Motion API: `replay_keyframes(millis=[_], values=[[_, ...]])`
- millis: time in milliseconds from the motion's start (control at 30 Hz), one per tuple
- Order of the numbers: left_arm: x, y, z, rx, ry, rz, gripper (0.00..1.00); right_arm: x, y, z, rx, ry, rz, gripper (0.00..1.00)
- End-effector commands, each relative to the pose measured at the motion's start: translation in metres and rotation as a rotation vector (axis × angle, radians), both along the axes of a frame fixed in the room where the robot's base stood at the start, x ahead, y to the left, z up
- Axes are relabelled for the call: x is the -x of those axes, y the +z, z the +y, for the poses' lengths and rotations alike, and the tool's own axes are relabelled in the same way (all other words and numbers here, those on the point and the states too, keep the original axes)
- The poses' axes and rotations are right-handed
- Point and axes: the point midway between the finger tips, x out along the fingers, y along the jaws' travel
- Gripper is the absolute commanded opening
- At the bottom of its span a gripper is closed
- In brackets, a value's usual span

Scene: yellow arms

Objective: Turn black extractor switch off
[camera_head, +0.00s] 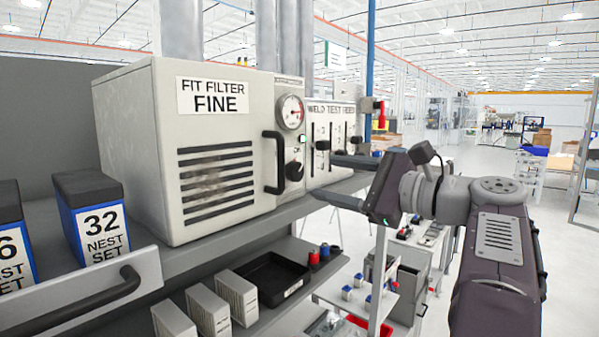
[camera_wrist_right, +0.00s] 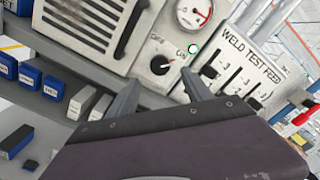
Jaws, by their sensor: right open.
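The black extractor switch is a round knob (camera_head: 294,171) on the front of the beige "FIT FILTER FINE" cabinet (camera_head: 262,100), below a round gauge. In the right wrist view the knob (camera_wrist_right: 160,65) has OFF and ON labels above it, and its light mark seems to point toward ON. A green lamp (camera_wrist_right: 193,48) shows near the ON label. My right gripper (camera_head: 325,176) is open and empty, in front of the panel to the right of the knob. In the wrist view its fingers (camera_wrist_right: 163,88) stand apart below the knob, with no visible contact. My left gripper is out of view.
A black handle (camera_head: 272,162) projects left of the knob. The "WELD TEST FEED" panel (camera_head: 330,140) with several sliders stands to the right. A shelf edge (camera_head: 290,213) runs below; a black tray (camera_head: 270,280) and boxes sit lower. The aisle at right is open.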

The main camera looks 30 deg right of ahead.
Motion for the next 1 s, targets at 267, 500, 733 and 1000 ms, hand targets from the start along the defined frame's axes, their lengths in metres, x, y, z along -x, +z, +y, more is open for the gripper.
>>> replay_keyframes(millis=[267, 500, 733, 1000], values=[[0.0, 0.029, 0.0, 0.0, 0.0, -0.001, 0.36, -0.053, 0.004, 0.024, -0.001, 0.006, 0.003, 0.59], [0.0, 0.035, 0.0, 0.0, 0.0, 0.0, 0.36, -0.072, 0.0, 0.03, 0.0, 0.001, 0.004, 0.59], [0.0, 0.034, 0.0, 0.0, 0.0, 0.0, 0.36, -0.072, -0.001, 0.03, 0.001, -0.001, 0.003, 0.5], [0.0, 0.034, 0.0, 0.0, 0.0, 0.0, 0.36, -0.072, -0.001, 0.03, 0.002, 0.0, 0.002, 0.0]])
